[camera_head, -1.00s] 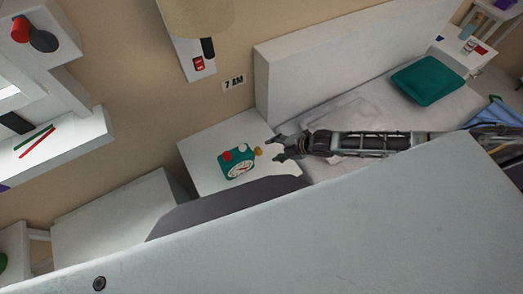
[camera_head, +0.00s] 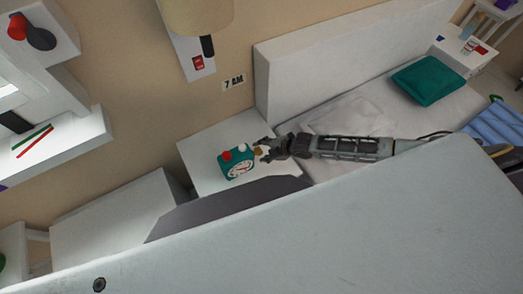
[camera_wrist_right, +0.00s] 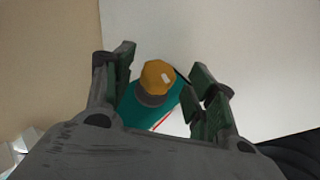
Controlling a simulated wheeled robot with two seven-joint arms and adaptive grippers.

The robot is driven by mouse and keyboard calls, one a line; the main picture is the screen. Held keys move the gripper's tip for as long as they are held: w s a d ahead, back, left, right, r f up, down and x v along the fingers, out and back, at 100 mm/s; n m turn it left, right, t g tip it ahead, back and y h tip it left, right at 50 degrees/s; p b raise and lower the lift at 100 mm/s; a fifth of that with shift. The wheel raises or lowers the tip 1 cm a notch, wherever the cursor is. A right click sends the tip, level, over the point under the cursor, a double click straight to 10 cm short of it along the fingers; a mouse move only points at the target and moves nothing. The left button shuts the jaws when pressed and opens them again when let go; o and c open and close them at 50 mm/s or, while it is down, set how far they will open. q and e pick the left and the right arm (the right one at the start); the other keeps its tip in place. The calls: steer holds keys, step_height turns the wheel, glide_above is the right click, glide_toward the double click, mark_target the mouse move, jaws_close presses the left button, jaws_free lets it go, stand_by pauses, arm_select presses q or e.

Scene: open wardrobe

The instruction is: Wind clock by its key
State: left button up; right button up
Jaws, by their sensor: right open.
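A teal alarm clock (camera_head: 238,163) with a white dial and red and white knobs on top stands on the white nightstand (camera_head: 208,186). Its yellow key (camera_head: 258,150) sticks out of the side facing my right gripper. My right gripper (camera_head: 262,150) is open, with its fingers on either side of the key. In the right wrist view, the key (camera_wrist_right: 158,77) lies between the two open fingers (camera_wrist_right: 160,90), apart from both, with the teal clock body (camera_wrist_right: 150,112) behind it. My left gripper is not in view.
A bed with a white headboard (camera_head: 335,50) and a teal pillow (camera_head: 428,80) is to the right. A large pale surface (camera_head: 280,240) fills the foreground.

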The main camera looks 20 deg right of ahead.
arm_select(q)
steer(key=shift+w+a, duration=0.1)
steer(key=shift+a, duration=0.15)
arm_select(e)
steer(key=shift+w+a+f, duration=0.35)
steer(key=shift+f, duration=0.05)
steer(key=c, duration=0.9)
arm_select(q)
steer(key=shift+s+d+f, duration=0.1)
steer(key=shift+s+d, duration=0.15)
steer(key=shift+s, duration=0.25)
arm_select(e)
steer(key=shift+c, duration=0.6)
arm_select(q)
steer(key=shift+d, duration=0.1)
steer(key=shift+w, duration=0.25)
arm_select(e)
steer(key=shift+w+g, duration=0.1)
steer(key=shift+g, duration=0.3)
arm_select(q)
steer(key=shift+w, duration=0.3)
